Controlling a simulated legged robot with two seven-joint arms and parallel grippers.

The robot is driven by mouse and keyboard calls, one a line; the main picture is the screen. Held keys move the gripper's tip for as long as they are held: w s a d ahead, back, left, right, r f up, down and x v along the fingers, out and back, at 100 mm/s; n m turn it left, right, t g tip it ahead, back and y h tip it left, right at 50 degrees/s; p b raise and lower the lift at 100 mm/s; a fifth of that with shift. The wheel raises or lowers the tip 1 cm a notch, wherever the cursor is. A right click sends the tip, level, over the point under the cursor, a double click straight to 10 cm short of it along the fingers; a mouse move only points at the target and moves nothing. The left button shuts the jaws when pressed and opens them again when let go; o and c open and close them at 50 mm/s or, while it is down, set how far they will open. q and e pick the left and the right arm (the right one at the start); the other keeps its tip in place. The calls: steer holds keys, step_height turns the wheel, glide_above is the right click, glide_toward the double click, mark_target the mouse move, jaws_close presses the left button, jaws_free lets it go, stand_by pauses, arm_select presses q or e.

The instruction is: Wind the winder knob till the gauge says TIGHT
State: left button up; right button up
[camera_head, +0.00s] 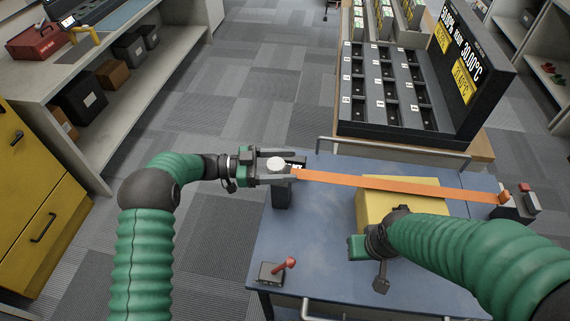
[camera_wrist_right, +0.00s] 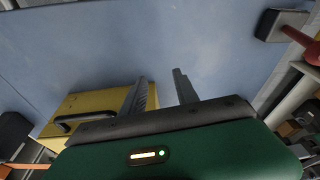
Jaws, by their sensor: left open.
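The winder knob (camera_head: 276,163) is a pale round cap on a dark post at the left end of the blue cart top. My left gripper (camera_head: 277,165) reaches it from the left, its open fingers on either side of the knob; contact cannot be told. A small dark and white part (camera_head: 295,160) sits just beyond the fingers; no gauge reading is legible. An orange strap (camera_head: 390,185) runs from the winder across a yellow case (camera_head: 430,208) to a fitting (camera_head: 517,201) at the right. My right gripper shows in the right wrist view (camera_wrist_right: 160,76), fingers apart and empty above the cart.
A lever with a red knob (camera_head: 290,263) stands at the cart's near left corner. My right arm covers the cart's right front. A black slotted rack with a display (camera_head: 390,90) stands behind. The cart's near middle (camera_head: 325,235) is clear.

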steer(key=shift+f+b, duration=0.75)
steer(key=shift+b, duration=0.05)
arm_select(q)
steer(key=a, duration=1.7)
steer(key=shift+w+d, duration=0.1)
